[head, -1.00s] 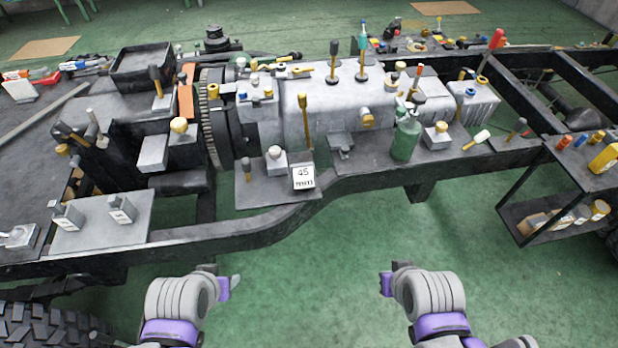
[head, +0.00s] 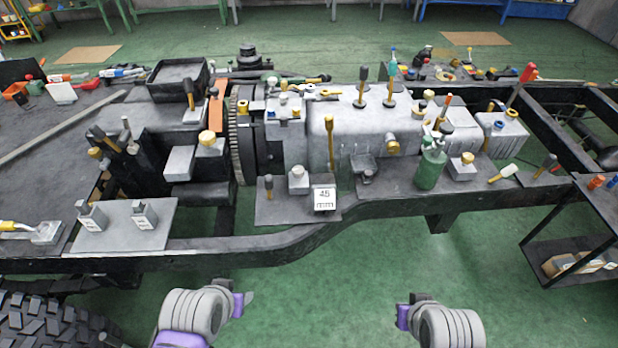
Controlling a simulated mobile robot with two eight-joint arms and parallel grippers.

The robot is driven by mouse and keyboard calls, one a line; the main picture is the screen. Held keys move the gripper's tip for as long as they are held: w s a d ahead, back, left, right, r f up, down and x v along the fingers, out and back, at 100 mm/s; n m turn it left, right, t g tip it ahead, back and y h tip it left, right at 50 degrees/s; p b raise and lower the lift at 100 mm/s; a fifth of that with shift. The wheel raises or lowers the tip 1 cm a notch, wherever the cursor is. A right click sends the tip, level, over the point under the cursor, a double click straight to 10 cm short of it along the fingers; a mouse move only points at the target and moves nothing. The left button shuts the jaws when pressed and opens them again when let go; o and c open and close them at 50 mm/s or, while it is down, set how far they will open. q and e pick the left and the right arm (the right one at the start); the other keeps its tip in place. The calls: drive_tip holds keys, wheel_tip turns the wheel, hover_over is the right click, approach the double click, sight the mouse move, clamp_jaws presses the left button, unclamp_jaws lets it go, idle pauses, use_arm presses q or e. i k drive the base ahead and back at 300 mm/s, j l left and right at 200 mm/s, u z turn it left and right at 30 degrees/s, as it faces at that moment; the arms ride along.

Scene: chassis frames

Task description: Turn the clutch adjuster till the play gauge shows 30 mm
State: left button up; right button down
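The play gauge (head: 324,199) is a small white card reading 45 mm, standing on a dark grey plate (head: 268,211) at the front of the chassis. On the same plate stand a grey block with a round pale knob (head: 298,178) and a short dark-handled lever (head: 268,186). A tall yellow-handled lever (head: 330,140) rises just behind. No label shows which of these is the clutch adjuster. My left gripper (head: 243,304) and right gripper (head: 402,316) are low in front of the chassis, apart from everything. Their finger gaps cannot be made out.
The black chassis rail (head: 235,255) runs across between my grippers and the parts. A green bottle (head: 431,168) stands right of the gauge. A grey plate with two labelled blocks (head: 122,225) lies left. A shelf cart (head: 575,245) stands at the right. Green floor is clear in front.

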sight(299, 172)
drive_tip(key=i+l+z, duration=0.1)
drive_tip(key=i+l, duration=0.15)
drive_tip(key=i, duration=0.25)
drive_tip(key=i+l, duration=0.2)
drive_tip(key=i, duration=0.35)
drive_tip(key=l+z, duration=0.05)
